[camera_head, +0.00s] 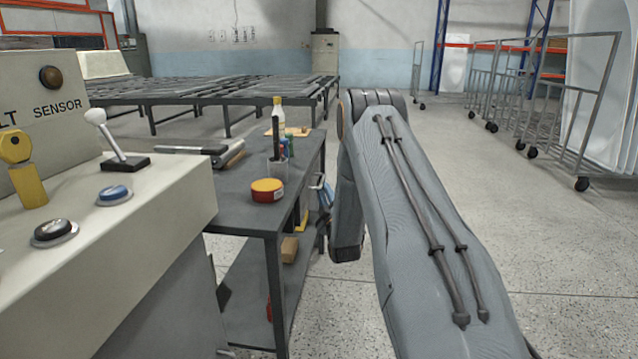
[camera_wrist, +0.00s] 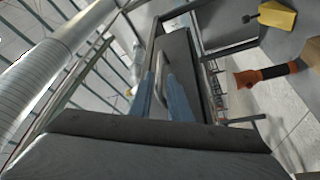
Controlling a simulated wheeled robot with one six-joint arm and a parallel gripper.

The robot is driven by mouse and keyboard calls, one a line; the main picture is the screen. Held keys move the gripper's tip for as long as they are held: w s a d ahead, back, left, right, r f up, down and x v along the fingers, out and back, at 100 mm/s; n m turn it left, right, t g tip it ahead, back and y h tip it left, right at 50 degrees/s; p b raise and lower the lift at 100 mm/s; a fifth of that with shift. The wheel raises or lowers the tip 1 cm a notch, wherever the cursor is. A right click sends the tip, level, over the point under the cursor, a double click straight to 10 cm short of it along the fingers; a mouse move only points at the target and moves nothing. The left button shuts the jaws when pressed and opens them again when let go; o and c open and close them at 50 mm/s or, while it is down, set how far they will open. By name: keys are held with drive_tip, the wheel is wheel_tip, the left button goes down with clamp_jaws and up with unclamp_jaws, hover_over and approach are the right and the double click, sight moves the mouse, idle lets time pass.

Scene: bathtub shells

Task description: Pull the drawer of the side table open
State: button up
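The side table (camera_head: 232,205) is a dark grey metal table left of centre in the head view, with a lower shelf. In the wrist view the dark drawer front (camera_wrist: 180,47) is ahead of my gripper (camera_wrist: 161,93), with the metal handle (camera_wrist: 161,82) between the two blue fingers. The fingers stand apart on either side of the handle; no firm grip shows. In the head view my arm hides most of the gripper, and only some blue shows beside the handle.
A red and yellow tin (camera_head: 267,190), a pen cup (camera_head: 277,172) and a bottle (camera_head: 278,115) stand on the tabletop. A control console (camera_head: 150,215) is close at left. An orange and black tool (camera_wrist: 266,75) shows in the wrist view. Floor at right is clear up to wheeled racks (camera_head: 585,110).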

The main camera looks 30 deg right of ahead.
sight(322, 180)
drive_tip(key=b+x, duration=0.1)
drive_tip(key=x, duration=0.5)
drive_tip(key=shift+d, duration=0.15)
clamp_jaws()
